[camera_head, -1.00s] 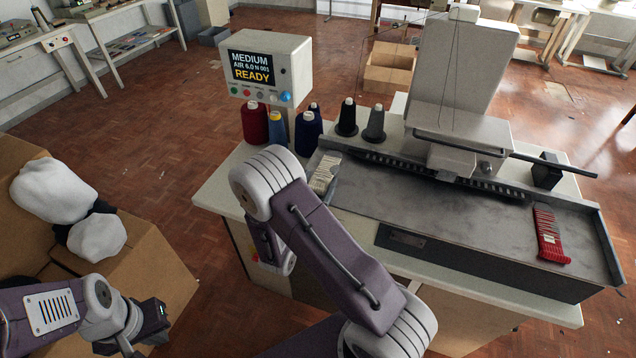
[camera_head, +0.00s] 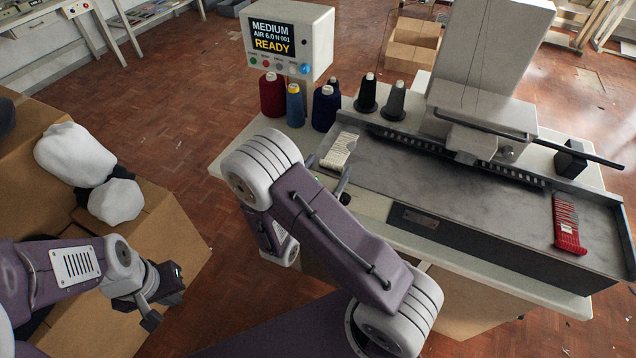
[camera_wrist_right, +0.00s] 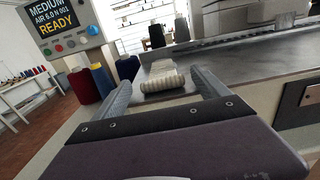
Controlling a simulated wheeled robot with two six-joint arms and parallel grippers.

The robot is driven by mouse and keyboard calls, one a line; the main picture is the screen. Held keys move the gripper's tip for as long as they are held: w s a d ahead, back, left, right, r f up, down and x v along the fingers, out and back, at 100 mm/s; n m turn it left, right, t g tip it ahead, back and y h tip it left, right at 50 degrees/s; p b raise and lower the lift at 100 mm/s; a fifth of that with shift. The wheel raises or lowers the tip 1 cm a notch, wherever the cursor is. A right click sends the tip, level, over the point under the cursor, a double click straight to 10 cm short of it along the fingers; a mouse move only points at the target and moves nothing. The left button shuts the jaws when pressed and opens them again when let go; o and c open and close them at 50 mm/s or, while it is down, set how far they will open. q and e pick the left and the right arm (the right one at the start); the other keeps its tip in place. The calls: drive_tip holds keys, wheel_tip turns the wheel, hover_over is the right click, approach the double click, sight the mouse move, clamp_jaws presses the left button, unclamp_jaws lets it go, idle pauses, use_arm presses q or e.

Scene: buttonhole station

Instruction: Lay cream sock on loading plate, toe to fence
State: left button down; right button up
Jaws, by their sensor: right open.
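The cream sock (camera_head: 340,150), pale and ribbed, lies at the left end of the grey metal loading plate (camera_head: 440,180). In the right wrist view the cream sock (camera_wrist_right: 163,76) lies ahead of and between my right gripper's fingers (camera_wrist_right: 165,90). This gripper is open; I see no contact with the sock. In the head view my right arm hides most of it, with a dark finger part (camera_head: 343,186) showing just below the sock. My left gripper (camera_head: 162,305) hangs at lower left, away from the plate; its opening is unclear. A dark toothed rail (camera_head: 475,163) runs along the plate's back.
A red bundle (camera_head: 568,225) lies at the plate's right end. Thread cones (camera_head: 325,108) and a display box (camera_head: 290,40) reading READY stand behind the cream sock. A sewing head (camera_head: 480,100) rises over the plate. A carton (camera_head: 150,215) with white bundles (camera_head: 75,152) is at left.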

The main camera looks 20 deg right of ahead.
drive_tip(key=v, duration=0.7)
drive_tip(key=s+d+f+m+g+y, duration=0.1)
drive_tip(key=s+d+f+m+g, duration=0.1)
drive_tip(key=s+d+m+g, duration=0.35)
drive_tip(key=s+d+f+m+g, duration=0.1)
drive_tip(key=s+d+m+g, duration=0.2)
drive_tip(key=s+m+g, duration=0.4)
drive_tip(key=s+a+f+m+g+y, duration=0.2)
drive_tip(key=s+a+f+m+y, duration=0.2)
drive_tip(key=a+m+y, duration=0.45)
drive_tip(key=w+a+r+m+t+y, duration=0.2)
drive_tip(key=w+m+t+y, duration=0.2)
drive_tip(key=w+m, duration=0.1)
drive_tip(key=shift+w+m, duration=0.3)
drive_tip(key=shift+w, duration=0.1)
